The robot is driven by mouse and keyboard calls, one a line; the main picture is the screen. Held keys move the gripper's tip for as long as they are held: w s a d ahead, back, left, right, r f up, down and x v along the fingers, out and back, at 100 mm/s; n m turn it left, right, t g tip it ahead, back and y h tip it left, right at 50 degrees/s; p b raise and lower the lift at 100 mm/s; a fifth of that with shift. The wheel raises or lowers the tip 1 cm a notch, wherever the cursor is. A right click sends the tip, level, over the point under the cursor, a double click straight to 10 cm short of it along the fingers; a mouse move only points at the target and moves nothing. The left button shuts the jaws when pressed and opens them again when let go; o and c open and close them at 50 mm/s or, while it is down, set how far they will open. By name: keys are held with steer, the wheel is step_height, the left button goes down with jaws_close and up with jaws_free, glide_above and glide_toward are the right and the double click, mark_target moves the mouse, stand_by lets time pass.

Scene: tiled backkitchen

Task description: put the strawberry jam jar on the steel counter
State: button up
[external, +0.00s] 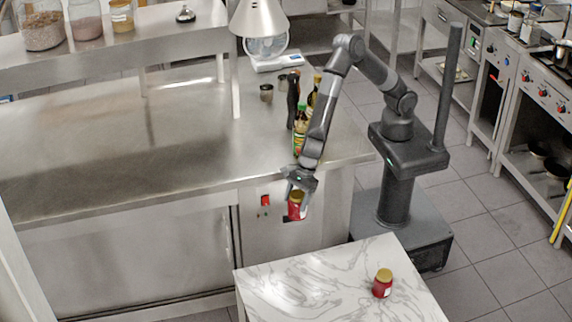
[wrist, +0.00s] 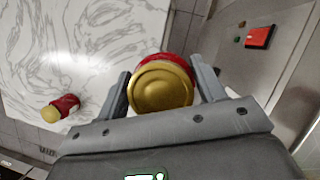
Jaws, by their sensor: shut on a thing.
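A red jar with a gold lid (external: 296,205) is held in my gripper (external: 298,190), in the air in front of the steel counter's front edge. In the wrist view its gold lid (wrist: 160,88) faces the camera between the two fingers of my gripper (wrist: 162,90). The steel counter (external: 140,130) is at the left and centre, its top higher than the jar. A second red jar with a gold lid (external: 382,284) stands on the marble table; it also shows in the wrist view (wrist: 64,106). I cannot read either label.
The white marble table (external: 300,280) is at the front. Bottles (external: 300,125), small metal cups (external: 267,92), a scale (external: 278,62) and a hanging lamp stand near the counter's right end. The counter's middle and left are clear. A raised shelf with jars (external: 88,20) is at upper left.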

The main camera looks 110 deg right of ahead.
step_height(320, 180, up, 28)
steer(key=r, duration=0.1)
steer(key=w+d+m+h, duration=0.2)
steer(key=w+d+m, duration=0.4)
steer(key=w+d, duration=1)
steer(key=w+d+m+h, duration=0.1)
steer(key=w+d+m, duration=0.2)
steer(key=d, duration=1)
steer(key=w+d+m+h, duration=0.1)
steer(key=w+d+m, duration=0.15)
steer(key=d, duration=1.05)
step_height(320, 180, down, 16)
steer(key=shift+s+r, duration=0.1)
steer(key=shift+s, duration=0.05)
steer(key=o, duration=1.4)
steer(key=shift+f, duration=0.2)
steer(key=shift+r, duration=0.15)
